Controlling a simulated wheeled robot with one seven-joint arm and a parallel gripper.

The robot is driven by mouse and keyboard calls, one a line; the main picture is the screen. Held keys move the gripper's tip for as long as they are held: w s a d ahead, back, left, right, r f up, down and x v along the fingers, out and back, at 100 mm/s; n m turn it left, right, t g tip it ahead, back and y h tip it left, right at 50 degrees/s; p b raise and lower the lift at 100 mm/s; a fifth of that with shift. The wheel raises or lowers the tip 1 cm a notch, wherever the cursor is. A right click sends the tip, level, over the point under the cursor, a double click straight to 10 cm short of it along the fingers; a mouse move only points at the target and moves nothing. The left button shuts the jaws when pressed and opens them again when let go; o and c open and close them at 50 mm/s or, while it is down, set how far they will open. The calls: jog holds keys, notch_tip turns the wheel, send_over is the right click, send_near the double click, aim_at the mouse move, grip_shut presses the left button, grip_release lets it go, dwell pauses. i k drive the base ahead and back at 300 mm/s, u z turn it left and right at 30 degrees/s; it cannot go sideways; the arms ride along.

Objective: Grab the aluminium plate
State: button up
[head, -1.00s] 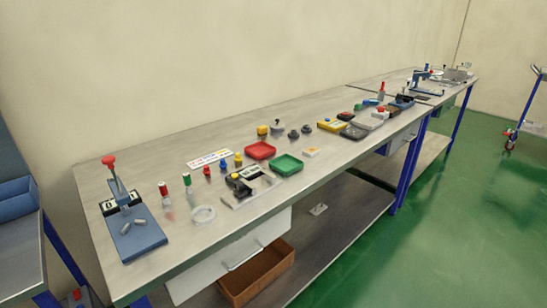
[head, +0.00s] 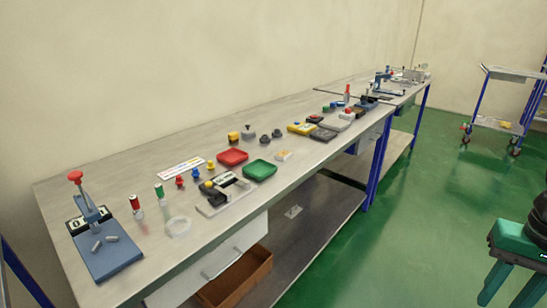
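I cannot pick out the aluminium plate for certain in the head view. A pale, flat plate-like piece (head: 212,207) lies on the long workbench (head: 130,175), with a black part carrying a yellow knob (head: 207,184) on it. Other small grey pieces at the far end of the bench are too small to tell.
A blue press with a red knob (head: 75,177) stands at the near left. Red (head: 232,157) and green (head: 260,169) trays lie mid-bench. A brown box (head: 236,279) is below. A trolley (head: 497,123) stands far right. Green floor before the bench is partly clear.

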aim_at(282, 155)
jog(key=i, duration=0.9)
jog(key=z, duration=0.05)
